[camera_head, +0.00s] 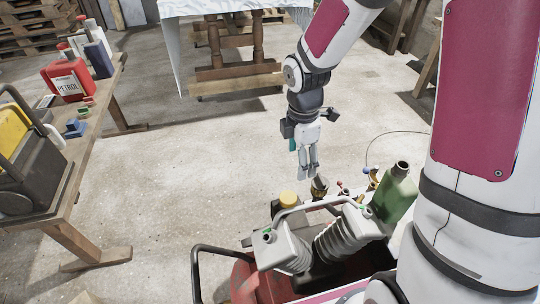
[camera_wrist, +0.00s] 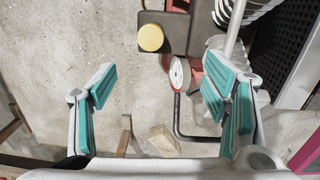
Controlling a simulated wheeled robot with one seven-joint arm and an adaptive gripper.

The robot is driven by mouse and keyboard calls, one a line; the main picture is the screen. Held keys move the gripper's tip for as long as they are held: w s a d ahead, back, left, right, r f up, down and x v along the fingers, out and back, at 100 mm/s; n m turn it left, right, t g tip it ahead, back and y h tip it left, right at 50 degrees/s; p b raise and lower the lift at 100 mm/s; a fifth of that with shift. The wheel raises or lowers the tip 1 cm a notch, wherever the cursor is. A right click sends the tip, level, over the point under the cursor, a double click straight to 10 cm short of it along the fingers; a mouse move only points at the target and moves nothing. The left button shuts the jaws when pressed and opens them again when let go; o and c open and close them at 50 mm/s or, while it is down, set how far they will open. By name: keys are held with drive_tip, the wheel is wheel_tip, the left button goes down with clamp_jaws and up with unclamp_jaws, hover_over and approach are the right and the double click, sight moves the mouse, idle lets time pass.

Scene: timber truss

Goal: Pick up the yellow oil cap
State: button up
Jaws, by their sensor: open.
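The yellow oil cap (camera_head: 288,199) sits on a dark part of the engine in the head view, left of the green bottle. In the wrist view the cap (camera_wrist: 151,38) is a round yellow disc on a dark block, near the top and left of centre. My gripper (camera_head: 308,172) hangs pointing down, above and slightly right of the cap in the head view. In the wrist view its teal-padded fingers (camera_wrist: 160,88) are spread wide with nothing between them. The cap lies beyond the fingertips, apart from them.
A green bottle (camera_head: 394,192) and a pale ribbed engine part (camera_head: 340,238) stand close to the cap. A black bent tube (camera_wrist: 194,137) runs below it in the wrist view. A wooden bench (camera_head: 92,145) at left holds a red petrol can (camera_head: 68,80). Concrete floor between is clear.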

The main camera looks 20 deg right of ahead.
wheel_tip(320, 180, down, 6)
drive_tip(key=w+n+b, duration=0.1)
drive_tip(key=w+n, duration=0.1)
drive_tip(key=w, duration=0.1)
drive_tip(key=b, duration=0.3)
hover_over(288, 197)
wheel_tip(288, 197, down, 8)
drive_tip(key=shift+d+f, duration=0.1)
drive_tip(key=shift+w+f+b, duration=0.1)
drive_tip(key=shift+f+b, duration=0.85)
drive_tip(key=shift+f, duration=2.05)
drive_tip(key=c, duration=1)
